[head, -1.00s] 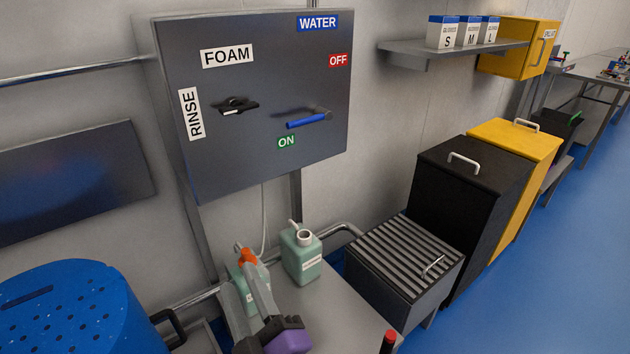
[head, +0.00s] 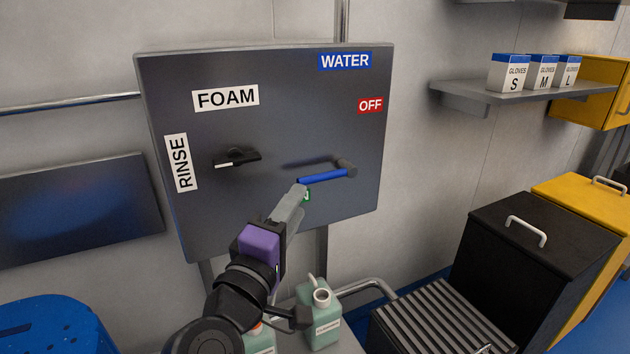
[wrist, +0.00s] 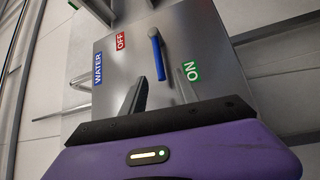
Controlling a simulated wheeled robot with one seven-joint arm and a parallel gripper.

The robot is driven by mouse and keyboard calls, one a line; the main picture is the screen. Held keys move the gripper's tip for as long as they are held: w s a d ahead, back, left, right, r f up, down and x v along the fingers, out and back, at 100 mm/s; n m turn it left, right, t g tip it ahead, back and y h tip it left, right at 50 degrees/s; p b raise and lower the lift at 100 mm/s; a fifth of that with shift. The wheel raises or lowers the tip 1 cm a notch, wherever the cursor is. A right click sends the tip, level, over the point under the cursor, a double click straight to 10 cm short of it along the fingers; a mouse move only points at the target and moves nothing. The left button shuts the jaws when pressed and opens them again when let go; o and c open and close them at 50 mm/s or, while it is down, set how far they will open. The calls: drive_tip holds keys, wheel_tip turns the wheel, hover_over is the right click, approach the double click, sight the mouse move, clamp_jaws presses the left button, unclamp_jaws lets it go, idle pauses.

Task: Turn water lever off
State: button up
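The water lever (head: 325,177) has a blue handle on a dark grey wall panel (head: 290,120). It points left and slightly down from its pivot, between the red OFF label (head: 370,105) above and the ON label (head: 307,196) below, which my finger partly hides. My gripper (head: 299,190) reaches up to the handle's free end. In the wrist view my gripper (wrist: 162,76) is open, one finger on each side of the line of the blue handle (wrist: 159,58). I cannot tell whether a finger touches it.
A black FOAM/RINSE knob (head: 238,158) sits left of the lever. A green jug (head: 320,318) stands below the panel. A shelf with glove boxes (head: 515,73) and a black bin (head: 530,245) are on the right. The space before the panel's right side is clear.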

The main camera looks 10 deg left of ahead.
sight(310, 183)
drive_tip(key=x, duration=0.7)
drive_tip(key=shift+w+p, duration=0.1)
drive_tip(key=shift+p, duration=0.25)
clamp_jaws()
idle(1.1)
